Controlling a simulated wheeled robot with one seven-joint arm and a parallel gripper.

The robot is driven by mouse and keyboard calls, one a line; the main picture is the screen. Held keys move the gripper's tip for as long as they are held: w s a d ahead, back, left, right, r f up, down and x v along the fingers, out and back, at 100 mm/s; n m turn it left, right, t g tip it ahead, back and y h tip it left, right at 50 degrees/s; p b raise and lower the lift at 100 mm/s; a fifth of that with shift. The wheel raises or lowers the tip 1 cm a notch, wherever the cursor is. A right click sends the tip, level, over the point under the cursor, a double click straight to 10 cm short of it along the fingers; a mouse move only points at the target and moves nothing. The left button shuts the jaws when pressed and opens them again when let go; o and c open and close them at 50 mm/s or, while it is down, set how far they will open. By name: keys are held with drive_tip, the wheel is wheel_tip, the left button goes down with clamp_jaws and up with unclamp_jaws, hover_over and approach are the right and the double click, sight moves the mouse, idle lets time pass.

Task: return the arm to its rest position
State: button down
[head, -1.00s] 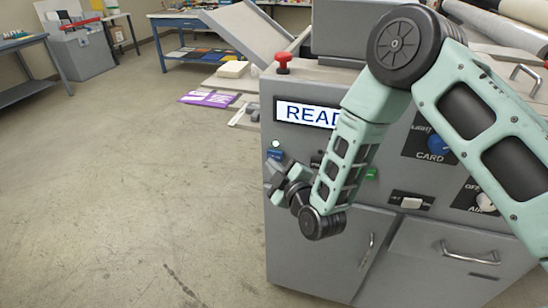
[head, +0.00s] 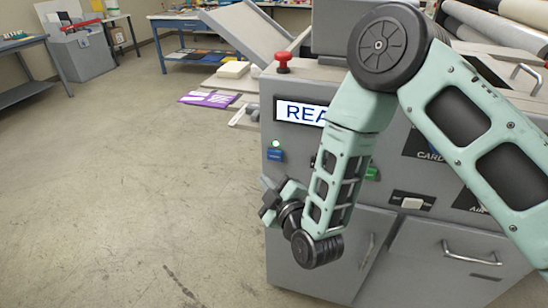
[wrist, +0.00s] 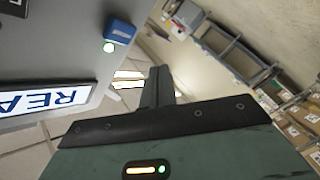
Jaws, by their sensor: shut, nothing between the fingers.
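My gripper (head: 268,200) hangs in front of the left end of the grey laminator (head: 285,235) in the head view, below the blue button. It is shut and empty. In the wrist view the closed fingers (wrist: 158,88) point away past the machine's edge, with only floor and blurred furnishings beyond them. My arm bends down in front of the panel and covers part of the display and some controls.
The laminator panel holds a display (head: 297,112), a green light (head: 276,144), a blue button (head: 275,155) and a red knob (head: 283,62) on top. A purple sheet (head: 210,99) lies to its left. Open floor (head: 130,200) fills the left side.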

idle(0.3)
drive_tip(key=s+a+r+m+g, duration=0.1)
drive_tip(key=s+r+m+g, duration=0.1)
drive_tip(key=s+r+g, duration=0.5)
drive_tip(key=s+d+r+m+g+h, duration=0.2)
drive_tip(key=s+d+r+g+h, duration=0.1)
drive_tip(key=s+d, duration=0.4)
drive_tip(key=s+d+r+m+g+h, duration=0.3)
drive_tip(key=s+d, duration=0.4)
drive_tip(key=s, duration=0.6)
drive_tip(key=shift+s+d+g+h, duration=0.2)
drive_tip(key=shift+d+g+h, duration=0.25)
drive_tip(key=shift+g, duration=0.75)
